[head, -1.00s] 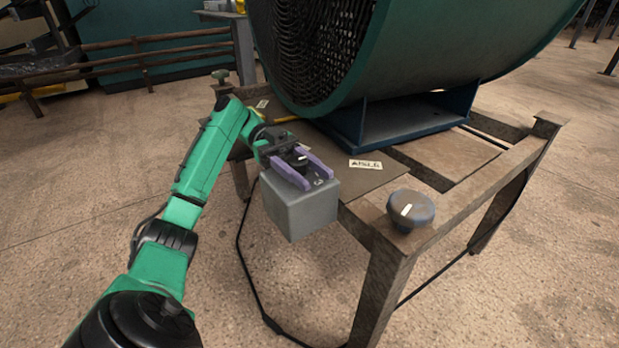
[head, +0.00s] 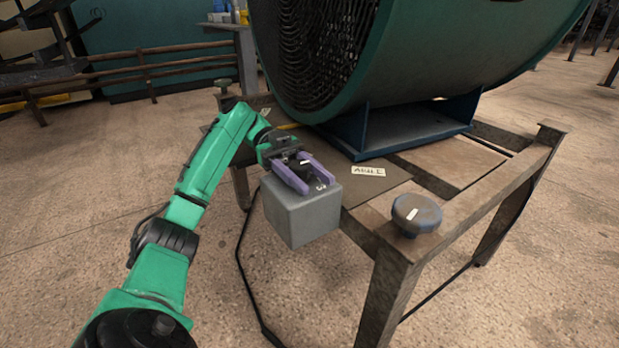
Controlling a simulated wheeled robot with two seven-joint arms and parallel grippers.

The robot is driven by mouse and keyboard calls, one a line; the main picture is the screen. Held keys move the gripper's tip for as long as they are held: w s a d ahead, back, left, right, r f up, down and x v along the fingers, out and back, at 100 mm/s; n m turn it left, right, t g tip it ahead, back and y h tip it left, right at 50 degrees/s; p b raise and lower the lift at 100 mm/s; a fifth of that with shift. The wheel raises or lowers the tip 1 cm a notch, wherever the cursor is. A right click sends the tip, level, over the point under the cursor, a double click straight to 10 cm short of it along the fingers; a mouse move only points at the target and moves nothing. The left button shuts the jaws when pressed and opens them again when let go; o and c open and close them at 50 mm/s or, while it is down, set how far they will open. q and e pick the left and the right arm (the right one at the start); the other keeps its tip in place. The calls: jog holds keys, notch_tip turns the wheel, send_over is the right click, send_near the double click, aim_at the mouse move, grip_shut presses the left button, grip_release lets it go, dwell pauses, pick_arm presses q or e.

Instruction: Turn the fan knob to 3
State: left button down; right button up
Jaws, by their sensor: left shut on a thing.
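The fan (head: 420,60) is a large green drum with a dark grille, on a blue base on top of the table frame. A grey control box (head: 302,218) sits at the table's near left edge. My left gripper (head: 308,184), with purple fingers, is over the box's top and shut on the dark fan knob (head: 306,172) there. The fingers lie on either side of the knob and hide most of it. White marks show on the box top beside the fingertips, too small to read surely. My right gripper is not in view.
A round blue-grey knob with a white mark (head: 417,213) stands on the table's near corner post. A small label (head: 368,171) lies on the table (head: 450,165). A black cable (head: 246,285) hangs to the floor. Open floor lies in front.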

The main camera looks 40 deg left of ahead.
pick_arm(q)
jog(key=shift+c, duration=1.9)
grip_release()
jog(key=shift+r, duration=0.25)
notch_tip(320, 180, up, 2)
jog(key=shift+r+p, duration=0.2)
jog(key=shift+p, duration=0.4)
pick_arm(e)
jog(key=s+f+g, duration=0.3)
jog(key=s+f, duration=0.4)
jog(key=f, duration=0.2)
pick_arm(q)
notch_tip(320, 180, up, 17)
jog(key=p, duration=0.6)
jog(key=shift+p, duration=0.3)
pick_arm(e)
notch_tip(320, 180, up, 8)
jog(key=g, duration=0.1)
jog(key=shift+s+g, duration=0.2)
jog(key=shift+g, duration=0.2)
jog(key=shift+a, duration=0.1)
